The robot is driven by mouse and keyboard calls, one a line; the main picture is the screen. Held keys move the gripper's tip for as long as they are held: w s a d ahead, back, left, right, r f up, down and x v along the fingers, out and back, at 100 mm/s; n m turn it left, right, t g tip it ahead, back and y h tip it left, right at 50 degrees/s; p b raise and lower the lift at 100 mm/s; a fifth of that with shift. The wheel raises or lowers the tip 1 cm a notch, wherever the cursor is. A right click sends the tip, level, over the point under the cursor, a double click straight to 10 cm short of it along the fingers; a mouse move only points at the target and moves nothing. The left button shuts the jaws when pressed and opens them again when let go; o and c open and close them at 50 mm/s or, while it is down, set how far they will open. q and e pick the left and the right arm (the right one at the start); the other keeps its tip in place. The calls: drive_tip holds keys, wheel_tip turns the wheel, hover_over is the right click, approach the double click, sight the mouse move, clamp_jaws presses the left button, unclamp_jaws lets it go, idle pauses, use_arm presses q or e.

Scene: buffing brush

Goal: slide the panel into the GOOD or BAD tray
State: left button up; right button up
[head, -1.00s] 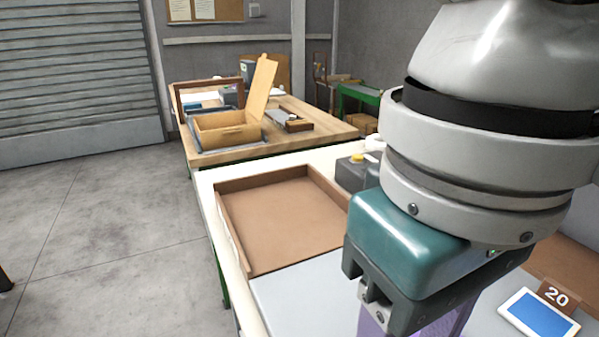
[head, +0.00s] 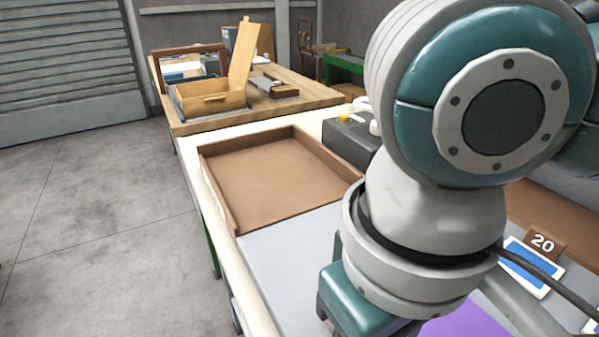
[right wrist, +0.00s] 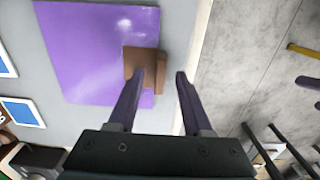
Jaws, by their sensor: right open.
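The flat purple panel (right wrist: 85,50) lies on the grey work surface in the right wrist view. A corner of it (head: 470,322) shows in the head view, below my arm. A brown block (right wrist: 147,68) sits at the panel's edge, partly over it. My right gripper (right wrist: 159,78) is open, its fingertips close to the block, one overlapping it in the view. I cannot tell whether they touch. An empty brown tray (head: 275,185) stands beyond the grey surface; no GOOD or BAD label is readable. My left gripper is not in view.
A dark box with a yellow button (head: 350,137) is behind the tray. A wooden bench (head: 305,95) with an open box stands farther back. The floor at left is clear.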

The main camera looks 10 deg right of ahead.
drive_tip(key=shift+f, duration=0.4)
clamp_jaws()
idle(0.5)
